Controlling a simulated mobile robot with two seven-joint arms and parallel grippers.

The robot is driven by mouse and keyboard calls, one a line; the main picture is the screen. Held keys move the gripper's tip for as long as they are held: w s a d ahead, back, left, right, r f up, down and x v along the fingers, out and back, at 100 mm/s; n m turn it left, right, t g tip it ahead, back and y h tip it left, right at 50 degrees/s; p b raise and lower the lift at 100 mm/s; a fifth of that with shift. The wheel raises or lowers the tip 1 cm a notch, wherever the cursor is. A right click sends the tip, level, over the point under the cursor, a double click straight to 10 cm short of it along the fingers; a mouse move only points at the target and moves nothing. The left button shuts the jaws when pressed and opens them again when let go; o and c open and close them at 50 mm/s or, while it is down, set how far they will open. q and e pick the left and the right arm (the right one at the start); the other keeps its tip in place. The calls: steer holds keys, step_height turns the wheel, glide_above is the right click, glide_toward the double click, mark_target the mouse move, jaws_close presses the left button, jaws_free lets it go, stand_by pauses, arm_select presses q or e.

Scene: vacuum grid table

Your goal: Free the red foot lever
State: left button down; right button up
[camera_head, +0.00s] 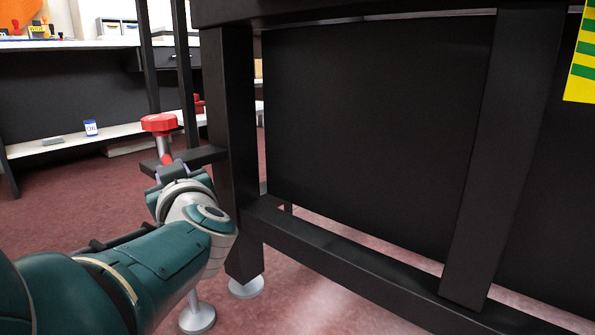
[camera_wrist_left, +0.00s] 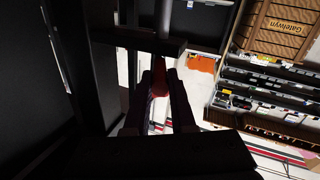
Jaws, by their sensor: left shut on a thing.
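A red foot lever shows in the left wrist view (camera_wrist_left: 160,84) as a dark red piece between my left gripper's two fingers (camera_wrist_left: 160,90). In the head view only a small red bit of it (camera_head: 166,159) shows just above my left gripper (camera_head: 167,170), beside the table's black corner leg. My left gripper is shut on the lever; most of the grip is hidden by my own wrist. A larger red knob (camera_head: 159,123) sits on a pale post just above the gripper. My right gripper is in neither view.
The black table frame (camera_head: 232,150) stands right of my left arm, with a low crossbar (camera_head: 340,262) and round pale feet (camera_head: 246,287). A short black bar (camera_head: 205,157) juts out beside my gripper. A white shelf with a small labelled box (camera_head: 91,128) stands behind. Red floor at left is clear.

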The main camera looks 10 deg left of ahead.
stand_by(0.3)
arm_select(q)
steer(key=c, duration=0.8)
jaws_free()
steer(key=shift+w, duration=0.1)
steer(key=shift+o, duration=0.2)
steer(key=shift+r, duration=0.1)
